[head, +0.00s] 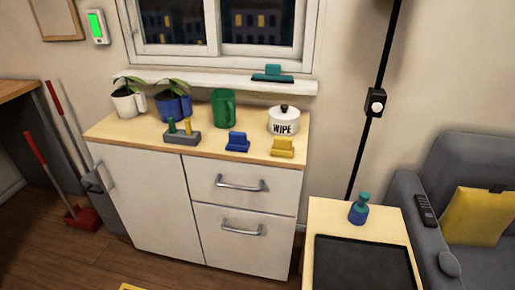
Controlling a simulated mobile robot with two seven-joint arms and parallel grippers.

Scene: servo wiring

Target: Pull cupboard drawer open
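A white cupboard (143,205) with a light wood top stands below the window. On its right side are two drawers, an upper drawer (230,198) and a lower drawer (219,255). Each has a grey bar handle, the upper handle (241,184) and the lower handle (242,230). Both drawers look shut. The cupboard's left part is a plain door with a grey handle at its left edge. Neither of my grippers shows in the head view.
A small table (331,218) with a dark tray and a bottle (359,208) stands right of the drawers, near a grey sofa (473,160). Floor shows in front.

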